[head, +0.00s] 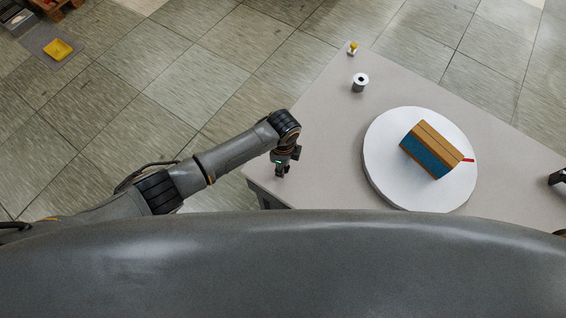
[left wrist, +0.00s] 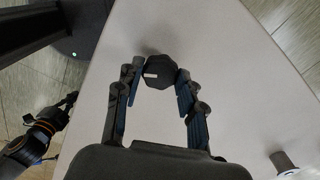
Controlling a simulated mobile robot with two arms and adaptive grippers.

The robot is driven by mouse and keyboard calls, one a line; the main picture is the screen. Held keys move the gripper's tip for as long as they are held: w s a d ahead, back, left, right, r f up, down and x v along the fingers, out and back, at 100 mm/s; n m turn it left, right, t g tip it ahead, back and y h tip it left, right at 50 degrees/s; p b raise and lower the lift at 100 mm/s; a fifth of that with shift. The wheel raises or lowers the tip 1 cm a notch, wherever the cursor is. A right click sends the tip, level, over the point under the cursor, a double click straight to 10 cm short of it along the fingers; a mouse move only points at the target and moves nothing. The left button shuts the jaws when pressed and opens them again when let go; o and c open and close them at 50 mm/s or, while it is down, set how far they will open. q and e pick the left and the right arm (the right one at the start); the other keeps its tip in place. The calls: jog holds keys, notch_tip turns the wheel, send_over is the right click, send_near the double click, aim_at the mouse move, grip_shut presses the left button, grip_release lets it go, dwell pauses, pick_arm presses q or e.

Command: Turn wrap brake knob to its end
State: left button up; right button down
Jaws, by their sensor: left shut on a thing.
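The wrap brake knob (left wrist: 160,71) is a dark, faceted knob with a white pointer mark on its left side, seen in the left wrist view. My left gripper (left wrist: 161,73) is shut on it, with one fingertip on either side. In the head view my left gripper (head: 282,172) points down at the near left corner of the table (head: 322,150) and hides the knob. A dark piece at the right edge of the head view may be my right gripper (head: 557,177), but its fingers are not clear.
A grey cylinder (head: 360,83) and a yellow-topped knob (head: 352,47) stand near the far edge. The table between gripper and turntable is clear.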

pick_arm(q)
jog(key=m, duration=0.4)
jog(key=shift+f+m+b, duration=0.1)
jog(key=shift+m+b, duration=0.2)
jog(key=shift+b, duration=0.05)
jog(key=m+b, duration=0.1)
jog(key=m, duration=0.2)
jog(key=shift+m, duration=0.4)
jog(key=m+b, duration=0.1)
jog(key=m, duration=0.3)
jog(key=m+b, duration=0.2)
jog(key=m, duration=0.3)
jog(key=shift+a, duration=0.1)
jog(key=m+b, duration=0.2)
jog(key=m, duration=0.2)
jog(key=shift+f+m+b, duration=0.1)
jog(key=shift+m+b, duration=0.2)
jog(key=shift+b, duration=0.1)
jog(key=m+b, duration=0.1)
jog(key=m, duration=0.1)
jog(key=shift+m+b, duration=0.3)
jog(key=shift+b, duration=0.05)
jog(key=m+b, duration=0.2)
jog(key=b, duration=0.1)
jog(key=shift+f+m+b, duration=0.1)
jog(key=shift+m+b, duration=0.25)
jog(key=shift+m, duration=0.05)
jog(key=shift+r+m+b, duration=0.2)
jog(key=shift+m+b, duration=0.6)
jog(key=shift+b, duration=0.4)
